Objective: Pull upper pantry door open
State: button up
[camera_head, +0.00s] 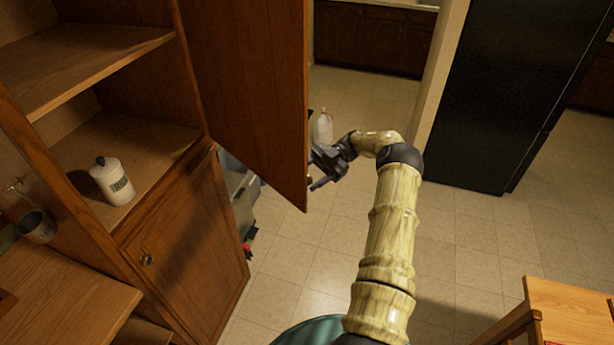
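The upper pantry door (255,90) is a brown wooden panel that stands swung open, out from the pantry (193,75). The pantry shelves behind it are exposed. My gripper (316,172) is at the lower free edge of the door, on its right side. Dark fingers show close to that edge, near a small knob (309,181). The fingertips are small and partly hidden at the door edge, so I cannot tell whether they grip the knob.
A white bottle (112,181) stands on the pantry's lower shelf. The lower cabinet door (185,255) is shut. A white jug (322,128) is behind my gripper. A black fridge (505,85) stands at right, a wooden table (570,312) at lower right. Tiled floor (470,240) is open between.

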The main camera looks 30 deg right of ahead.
notch_tip(320, 180, up, 10)
jog(key=b, duration=0.3)
dwell(0.4)
